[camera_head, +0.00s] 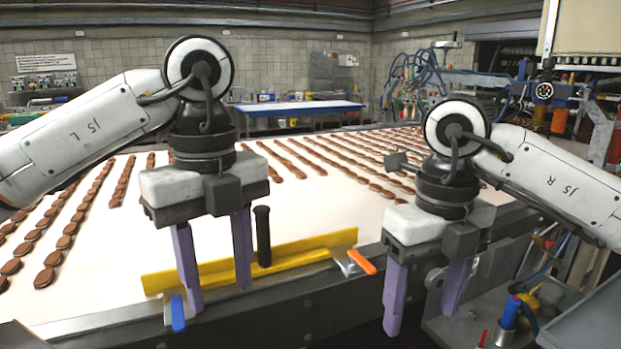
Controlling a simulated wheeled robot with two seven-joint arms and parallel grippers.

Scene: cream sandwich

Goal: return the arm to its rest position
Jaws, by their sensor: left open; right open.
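My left gripper (217,296) comes in from the left and hangs pointing down over the near edge of the conveyor. Its two purple fingers are apart, with nothing visible between them except the yellow guide bar (315,244) behind. My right gripper (422,312) hangs pointing down at the right, beyond the conveyor's near corner. Its purple fingers are apart and empty. Both arms are bent, with the white forearms running out to the picture's sides.
Rows of brown sandwich biscuits (66,241) lie on the white conveyor (110,270). A black upright handle (263,236), a blue-handled scraper (178,313) and an orange-handled scraper (361,261) are close to my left gripper. A blue bottle (510,313) stands at lower right.

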